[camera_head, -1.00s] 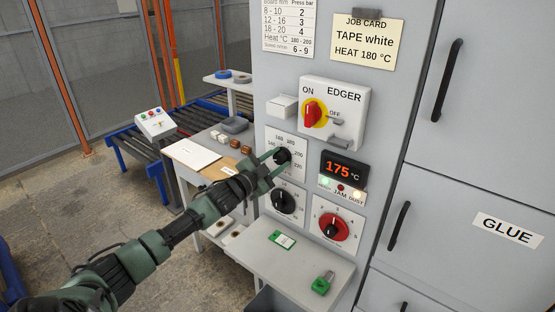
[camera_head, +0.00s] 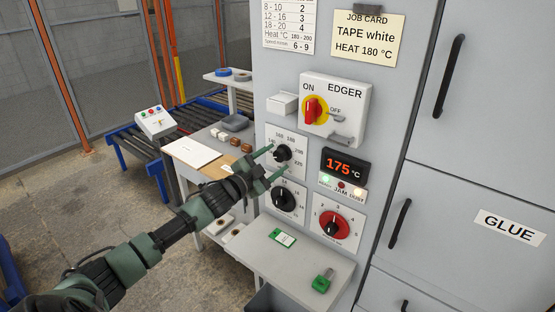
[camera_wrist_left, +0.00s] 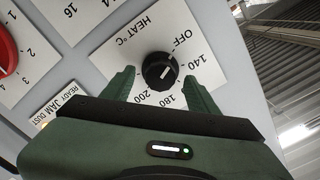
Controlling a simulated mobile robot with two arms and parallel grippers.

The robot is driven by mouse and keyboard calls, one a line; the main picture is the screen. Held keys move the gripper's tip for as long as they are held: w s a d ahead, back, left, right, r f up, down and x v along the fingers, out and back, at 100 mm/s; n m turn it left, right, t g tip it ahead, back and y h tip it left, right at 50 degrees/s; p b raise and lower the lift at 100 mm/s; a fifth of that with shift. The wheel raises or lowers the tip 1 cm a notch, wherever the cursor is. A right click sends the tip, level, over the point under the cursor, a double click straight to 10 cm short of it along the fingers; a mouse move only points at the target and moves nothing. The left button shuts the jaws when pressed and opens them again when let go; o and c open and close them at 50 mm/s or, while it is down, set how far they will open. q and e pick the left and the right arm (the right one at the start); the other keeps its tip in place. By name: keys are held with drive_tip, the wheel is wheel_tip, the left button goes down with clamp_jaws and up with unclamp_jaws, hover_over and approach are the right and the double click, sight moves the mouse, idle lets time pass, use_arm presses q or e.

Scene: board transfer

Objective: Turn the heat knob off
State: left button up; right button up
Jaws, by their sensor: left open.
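The black heat knob (camera_head: 283,153) sits on a white dial plate on the grey cabinet. In the left wrist view the knob (camera_wrist_left: 160,71) faces me, with HEAT °C, OFF and numbers from 140 to 200 around it. A short white mark shows on its face; I cannot tell exactly which label it points at. My left gripper (camera_head: 276,161) is open and empty, just in front of and below the knob. In the left wrist view its fingers (camera_wrist_left: 161,90) stand apart on both sides, with the knob beyond their tips. My right gripper is not in view.
The display (camera_head: 344,167) reads 175 °C. A second black knob (camera_head: 284,199) and a red-ringed knob (camera_head: 333,229) sit below. The EDGER switch (camera_head: 314,110) is above. A shelf (camera_head: 290,262) with a green tag and green padlock juts out below.

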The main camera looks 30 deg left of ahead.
use_arm(q)
drive_tip(key=shift+s+a+b, duration=0.15)
drive_tip(key=shift+s+b, duration=0.2)
drive_tip(key=shift+s, duration=1.15)
drive_tip(key=shift+s+a+b, duration=0.1)
drive_tip(key=shift+s+b, duration=0.2)
drive_tip(key=shift+s, duration=1.15)
drive_tip(key=shift+f, duration=0.1)
